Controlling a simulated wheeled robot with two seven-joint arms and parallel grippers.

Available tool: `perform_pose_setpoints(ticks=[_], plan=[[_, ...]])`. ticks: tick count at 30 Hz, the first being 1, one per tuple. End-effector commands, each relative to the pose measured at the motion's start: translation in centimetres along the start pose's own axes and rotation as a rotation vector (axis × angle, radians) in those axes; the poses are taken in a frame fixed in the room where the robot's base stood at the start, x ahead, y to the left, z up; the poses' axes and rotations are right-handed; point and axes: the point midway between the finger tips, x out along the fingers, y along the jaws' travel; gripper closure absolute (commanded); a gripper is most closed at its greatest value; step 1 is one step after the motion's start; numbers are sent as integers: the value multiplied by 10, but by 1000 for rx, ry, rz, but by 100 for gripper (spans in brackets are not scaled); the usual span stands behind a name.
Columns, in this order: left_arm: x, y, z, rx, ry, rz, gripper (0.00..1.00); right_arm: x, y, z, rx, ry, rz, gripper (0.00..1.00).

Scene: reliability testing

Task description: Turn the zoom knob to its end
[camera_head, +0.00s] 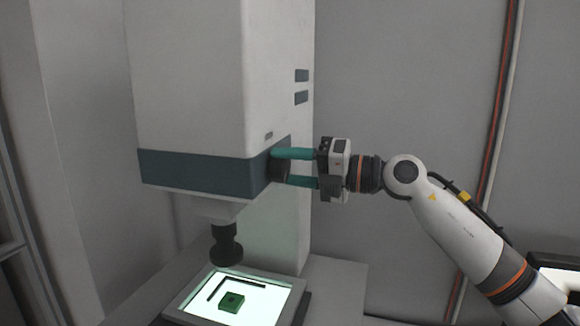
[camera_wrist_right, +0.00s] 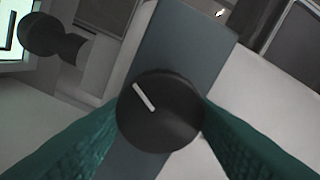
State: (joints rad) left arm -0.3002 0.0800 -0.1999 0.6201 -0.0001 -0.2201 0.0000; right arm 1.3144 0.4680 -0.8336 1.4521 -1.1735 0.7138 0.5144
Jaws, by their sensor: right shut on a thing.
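The zoom knob (camera_wrist_right: 165,112) is a round black knob with a white pointer line on its face. It sits on the dark blue-grey band on the side of a tall white measuring machine (camera_head: 195,80). In the head view the knob (camera_head: 279,171) is partly hidden by the gripper's fingers. My right gripper (camera_head: 282,168) has teal fingers, one above and one below the knob, shut on it. In the right wrist view the fingers touch the knob on both sides, and the pointer line slants toward the upper left. My left gripper is not in view.
A black lens (camera_head: 226,246) hangs below the machine's head. Under it is a lit stage (camera_head: 205,307) with a green block (camera_head: 231,302) and a black L-shaped piece (camera_head: 222,288). A grey wall with red and white pipes (camera_head: 500,100) stands behind my right arm.

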Motion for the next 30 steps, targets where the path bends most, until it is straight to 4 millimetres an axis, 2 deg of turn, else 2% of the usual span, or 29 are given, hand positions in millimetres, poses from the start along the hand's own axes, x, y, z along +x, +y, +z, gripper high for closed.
perform_pose_setpoints(ticks=[3,4,7,8,16,20,30], plan=[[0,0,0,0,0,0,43,-1,-2,-3,1,7,-4,73],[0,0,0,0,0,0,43,-1,-2,-3,1,7,-4,47],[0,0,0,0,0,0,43,-1,-2,-2,1,6,-4,31],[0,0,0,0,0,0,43,-1,-2,-2,1,5,-3,28],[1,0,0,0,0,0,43,-1,0,-1,0,2,-2,28],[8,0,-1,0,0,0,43,-11,2,0,-2,3,-1,28],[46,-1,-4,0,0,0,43,-80,5,0,-1,7,-1,28]])
